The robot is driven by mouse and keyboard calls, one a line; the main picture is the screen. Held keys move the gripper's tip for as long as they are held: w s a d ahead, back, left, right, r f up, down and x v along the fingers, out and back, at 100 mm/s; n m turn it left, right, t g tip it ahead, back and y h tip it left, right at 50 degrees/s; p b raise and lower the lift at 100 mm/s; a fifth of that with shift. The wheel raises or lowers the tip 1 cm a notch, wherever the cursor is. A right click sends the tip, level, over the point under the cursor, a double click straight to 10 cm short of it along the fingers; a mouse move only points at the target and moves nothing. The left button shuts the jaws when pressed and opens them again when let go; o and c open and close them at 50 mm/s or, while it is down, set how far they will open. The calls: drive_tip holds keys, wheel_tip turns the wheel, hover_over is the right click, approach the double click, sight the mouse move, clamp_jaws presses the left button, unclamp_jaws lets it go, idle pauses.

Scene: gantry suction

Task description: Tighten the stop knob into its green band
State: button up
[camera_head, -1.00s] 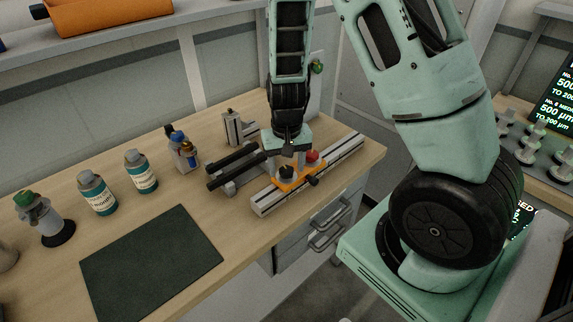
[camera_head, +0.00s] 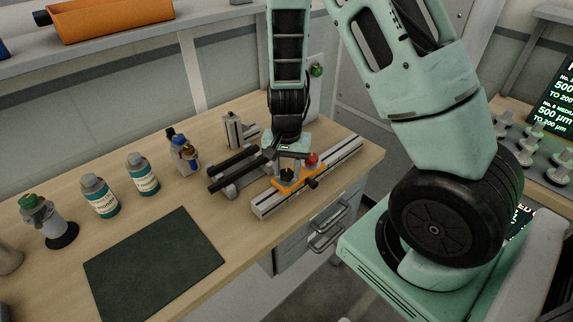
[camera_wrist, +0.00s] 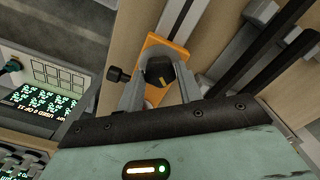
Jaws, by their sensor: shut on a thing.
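The black stop knob (camera_wrist: 160,72) carries a yellow mark and stands on an orange carriage (camera_wrist: 172,48). My gripper (camera_wrist: 160,80) points down over it, with one grey finger on each side, shut on the knob. In the head view the knob (camera_head: 287,175) shows just below the fingers, on the orange carriage (camera_head: 290,187). The carriage sits on a pale metal rail (camera_head: 345,155). A smaller black side knob (camera_wrist: 115,75) sticks out of the carriage. I cannot make out a green band; the fingers may hide it.
A red knob (camera_head: 312,160) stands close behind the gripper. A dark bar fixture (camera_head: 235,170) lies to the left of the rail. Two labelled bottles (camera_head: 143,175) and a dark mat (camera_head: 155,262) are further left on the bench. Drawers (camera_head: 320,220) lie below the rail.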

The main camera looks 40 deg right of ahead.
sight(287, 172)
idle(0.3)
drive_tip(key=o, duration=1)
drive_tip(key=shift+r, duration=0.1)
wheel_tip(287, 172, up, 17)
drive_tip(key=shift+r+p, duration=0.1)
drive_tip(key=shift+p, duration=0.75)
